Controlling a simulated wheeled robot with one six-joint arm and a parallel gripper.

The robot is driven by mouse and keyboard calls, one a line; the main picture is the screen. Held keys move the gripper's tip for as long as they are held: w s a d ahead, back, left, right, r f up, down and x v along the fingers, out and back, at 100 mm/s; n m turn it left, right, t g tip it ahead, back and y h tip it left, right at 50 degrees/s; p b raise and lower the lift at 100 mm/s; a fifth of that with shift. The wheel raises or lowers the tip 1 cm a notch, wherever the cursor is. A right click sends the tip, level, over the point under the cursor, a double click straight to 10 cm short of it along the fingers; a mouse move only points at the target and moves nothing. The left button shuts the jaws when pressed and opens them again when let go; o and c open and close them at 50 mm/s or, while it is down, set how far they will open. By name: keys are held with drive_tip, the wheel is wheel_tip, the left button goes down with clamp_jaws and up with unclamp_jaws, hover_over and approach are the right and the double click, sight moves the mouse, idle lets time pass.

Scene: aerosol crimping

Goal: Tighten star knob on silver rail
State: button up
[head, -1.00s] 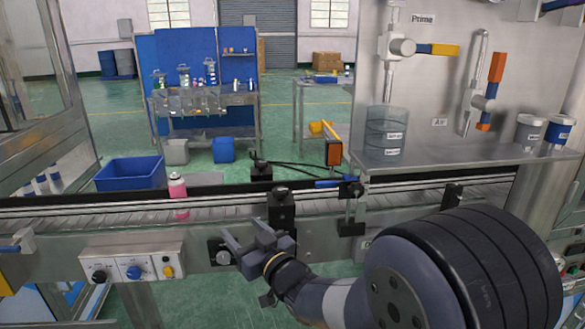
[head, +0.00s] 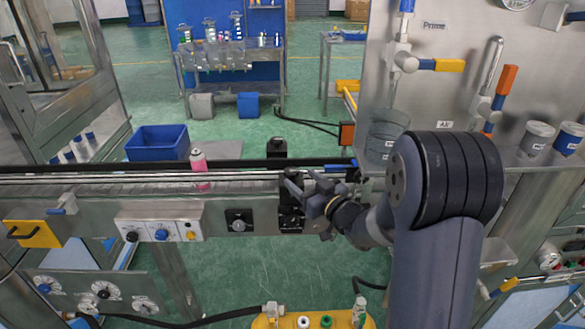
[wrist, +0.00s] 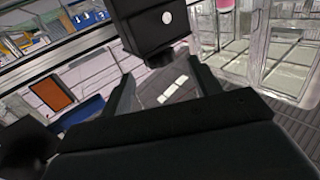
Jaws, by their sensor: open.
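The silver rail (head: 120,178) runs along the front of the conveyor in the head view. A black clamp block (head: 290,218) sits on it at mid-picture; I cannot clearly make out a star knob on it. My gripper (head: 304,188) is open and empty, with its fingers at the upper part of this block. I cannot tell from the head view whether they touch it. In the wrist view, a black block with a white dot (wrist: 155,32) lies just beyond and between the fingertips (wrist: 163,85). The gripper's body hides what is below.
A pink bottle (head: 199,168) stands on the conveyor to the left. A second black block (head: 276,148) is on the far rail. A silver knob on a black plate (head: 239,220) and a control box (head: 160,228) are on the front face. A blue bin (head: 157,143) stands behind.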

sight(296, 175)
drive_tip(key=p+x, duration=0.1)
drive_tip(key=x, duration=0.4)
drive_tip(key=shift+w+a, duration=0.15)
drive_tip(key=shift+c, duration=0.5)
drive_tip(key=c, duration=0.9)
